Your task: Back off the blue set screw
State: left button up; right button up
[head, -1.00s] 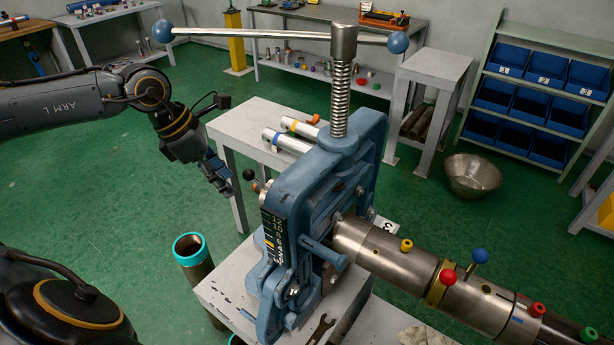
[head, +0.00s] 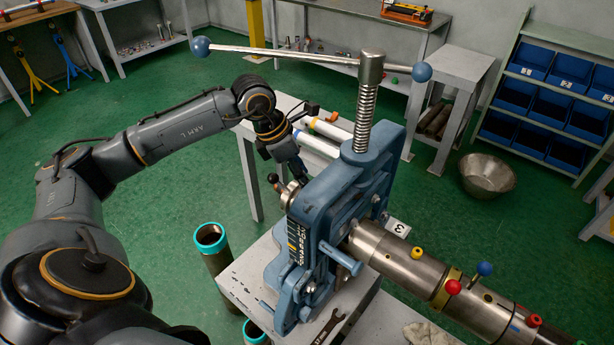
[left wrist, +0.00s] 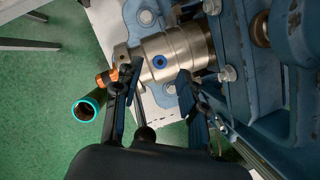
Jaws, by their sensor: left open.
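A blue-ringed set screw (left wrist: 159,62) faces up on a steel collar (left wrist: 178,48) at the vise's near-left end in the left wrist view. My left gripper (left wrist: 157,82) is open, one finger on either side of the blue screw, its tips close to the collar; I cannot tell whether they touch it. In the head view my left gripper (head: 297,172) is just behind the blue vise (head: 345,195), and the small screw does not show there. A blue ball-ended knob (head: 484,268) stands on the pipe (head: 395,255) at the right. My right gripper is not in view.
A long handle (head: 290,54) with blue ball ends crosses above the vise. Red (head: 452,287) and yellow (head: 417,253) knobs stand on the pipe. A black ball (left wrist: 145,134) and orange knob (left wrist: 106,77) are close to my fingers. A wrench (head: 327,325) lies on the bench.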

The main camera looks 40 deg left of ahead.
pick_arm(q)
jog(key=x, duration=0.3)
jog(key=shift+s+p, duration=0.1)
jog(key=shift+p, duration=0.2)
jog(key=shift+f, duration=0.25)
grip_shut()
jog(key=shift+f+n+b, duration=0.25)
jog(key=shift+n+b, duration=0.35)
jog(key=shift+b, duration=0.55)
jog(key=shift+r+y, duration=0.1)
jog(key=shift+y, duration=0.2)
jog(key=shift+d+r+n, duration=0.1)
jog(key=shift+r+n, duration=0.05)
jog(key=shift+n, duration=0.25)
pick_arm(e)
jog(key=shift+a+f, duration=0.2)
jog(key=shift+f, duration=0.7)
